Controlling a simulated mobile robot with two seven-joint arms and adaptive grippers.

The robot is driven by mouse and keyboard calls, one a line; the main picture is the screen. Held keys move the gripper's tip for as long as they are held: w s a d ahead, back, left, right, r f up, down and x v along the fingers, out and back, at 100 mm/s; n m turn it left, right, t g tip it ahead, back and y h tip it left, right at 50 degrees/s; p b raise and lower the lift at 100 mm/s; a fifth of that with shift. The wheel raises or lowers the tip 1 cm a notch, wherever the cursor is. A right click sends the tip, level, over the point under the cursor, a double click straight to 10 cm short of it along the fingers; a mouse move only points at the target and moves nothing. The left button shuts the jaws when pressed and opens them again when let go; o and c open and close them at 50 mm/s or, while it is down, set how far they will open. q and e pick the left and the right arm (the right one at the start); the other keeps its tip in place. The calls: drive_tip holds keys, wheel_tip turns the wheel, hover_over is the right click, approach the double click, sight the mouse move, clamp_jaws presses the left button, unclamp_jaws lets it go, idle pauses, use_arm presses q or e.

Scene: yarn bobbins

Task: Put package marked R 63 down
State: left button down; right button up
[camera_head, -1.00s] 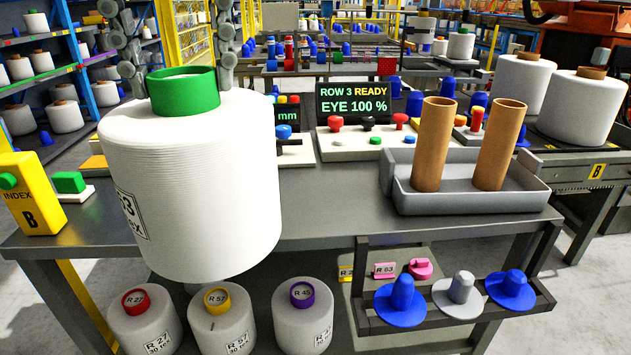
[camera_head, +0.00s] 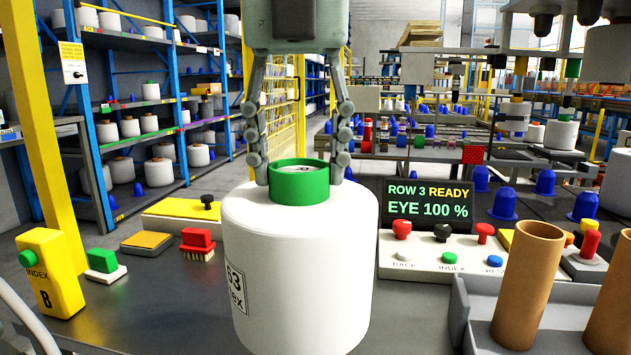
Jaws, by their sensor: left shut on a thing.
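The package is a large white yarn bobbin (camera_head: 300,265) with a green tube end (camera_head: 300,182) at its top. A side label partly shows "63" and "ex"; the rest is turned out of sight. My left gripper (camera_head: 303,176) comes down from above and is shut on the green tube end. The bobbin hangs upright over the grey table (camera_head: 160,320) or stands on it; its lower edge is close to the picture's bottom, so I cannot tell whether it touches. My right gripper is not in view.
Behind right is a button panel (camera_head: 440,258). A grey tray (camera_head: 460,315) with brown tubes (camera_head: 528,285) bounds the right. Bare table shows left of the bobbin.

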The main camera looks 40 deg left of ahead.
use_arm(q)
drive_tip(key=w+a+f, duration=0.5)
drive_tip(key=a+f, duration=0.4)
drive_tip(key=f, duration=0.1)
drive_tip(key=shift+w, duration=0.25)
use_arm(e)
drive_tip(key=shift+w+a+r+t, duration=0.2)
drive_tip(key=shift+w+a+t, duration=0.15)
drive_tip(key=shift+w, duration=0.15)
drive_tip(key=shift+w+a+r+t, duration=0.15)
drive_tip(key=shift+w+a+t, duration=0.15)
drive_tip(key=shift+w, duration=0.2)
use_arm(q)
drive_tip(key=shift+a+f, duration=0.1)
drive_tip(key=shift+f, duration=0.05)
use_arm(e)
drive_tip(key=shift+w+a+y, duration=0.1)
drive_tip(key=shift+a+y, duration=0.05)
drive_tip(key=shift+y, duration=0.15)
use_arm(q)
drive_tip(key=c, duration=0.6)
unclamp_jaws()
drive_tip(key=shift+s+f, duration=0.1)
drive_tip(key=shift+c, duration=0.2)
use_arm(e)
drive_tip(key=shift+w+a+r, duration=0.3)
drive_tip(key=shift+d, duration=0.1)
